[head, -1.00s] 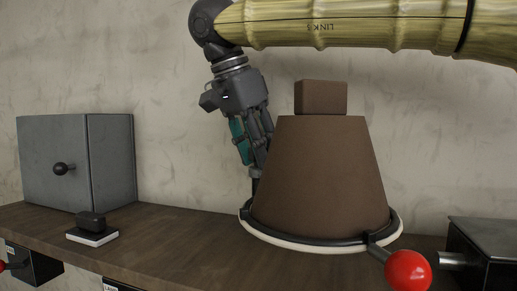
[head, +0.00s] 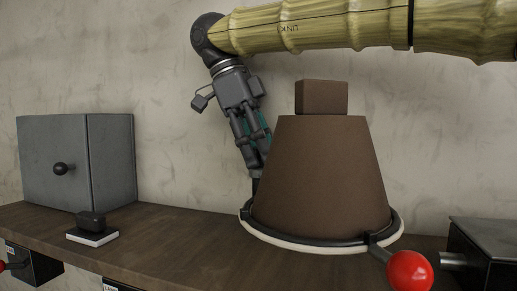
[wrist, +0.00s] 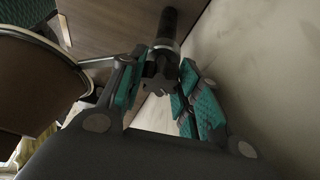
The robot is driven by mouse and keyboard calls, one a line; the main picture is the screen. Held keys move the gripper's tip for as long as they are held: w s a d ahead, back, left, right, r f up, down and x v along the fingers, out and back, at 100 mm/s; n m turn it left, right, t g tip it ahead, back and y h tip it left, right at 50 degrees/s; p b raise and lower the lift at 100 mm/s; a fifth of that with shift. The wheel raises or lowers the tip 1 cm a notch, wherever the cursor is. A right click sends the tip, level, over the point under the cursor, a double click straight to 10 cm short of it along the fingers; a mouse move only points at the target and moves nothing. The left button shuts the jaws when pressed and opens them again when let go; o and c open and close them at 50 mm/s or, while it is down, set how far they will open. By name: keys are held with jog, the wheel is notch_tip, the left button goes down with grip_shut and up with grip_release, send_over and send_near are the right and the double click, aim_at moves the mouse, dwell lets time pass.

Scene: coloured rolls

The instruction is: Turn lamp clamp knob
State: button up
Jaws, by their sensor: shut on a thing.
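A dark lobed clamp knob (wrist: 158,82) on a black post sits between my fingers in the wrist view. My gripper (wrist: 160,92) is shut on it, with teal pads at either side. In the head view my gripper (head: 257,160) points down at the left edge of a large brown tapered shade (head: 320,180), which hides part of the fingers and the knob. A short piece of the dark post (head: 256,186) shows below the fingertips.
The shade stands in a ring (head: 290,240) with a red ball handle (head: 409,271) at front right. A brown block (head: 321,97) tops it. A grey cabinet (head: 60,160) and a small black-and-white item (head: 92,230) stand left. A dark metal box (head: 485,250) is at right.

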jog(key=shift+f+m, duration=0.1)
jog(key=shift+m, duration=0.5)
jog(key=o, duration=1)
jog(key=shift+d, duration=0.15)
jog(key=shift+v, duration=4.15)
jog(key=shift+w, duration=0.1)
